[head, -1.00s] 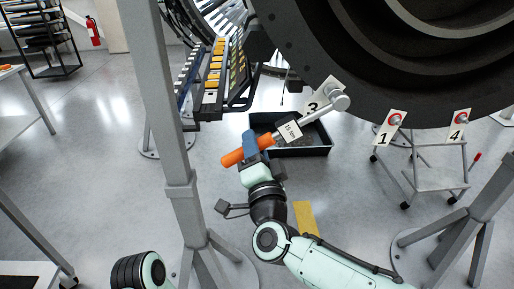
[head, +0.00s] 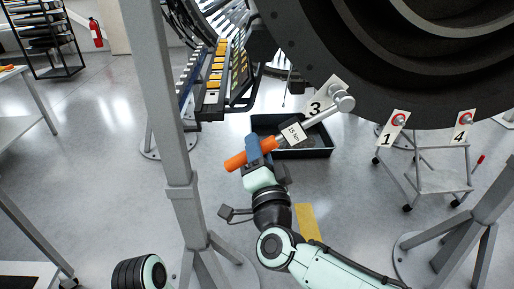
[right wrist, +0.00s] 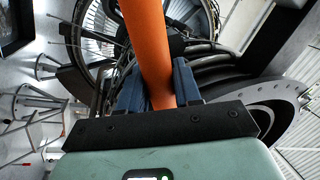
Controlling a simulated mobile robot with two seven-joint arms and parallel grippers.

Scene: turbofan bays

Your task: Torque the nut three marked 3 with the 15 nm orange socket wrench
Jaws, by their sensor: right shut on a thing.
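The orange socket wrench (head: 238,161), with a white 15 Nm label, slants up to the right. My right gripper (head: 258,150) is shut around its orange handle, which also shows large in the right wrist view (right wrist: 148,45). The wrench's grey head (head: 343,99) is at the engine's lower rim, beside the tag marked 3 (head: 317,107). The head hides nut three, so I cannot tell how it is seated.
Tags 1 (head: 391,128) and 4 (head: 462,127) with red-ringed nuts hang right along the engine rim (head: 400,75). A black tray (head: 322,152) lies below the wrench. A grey post (head: 178,150) stands left of my right arm. A small stool (head: 443,181) is at the right.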

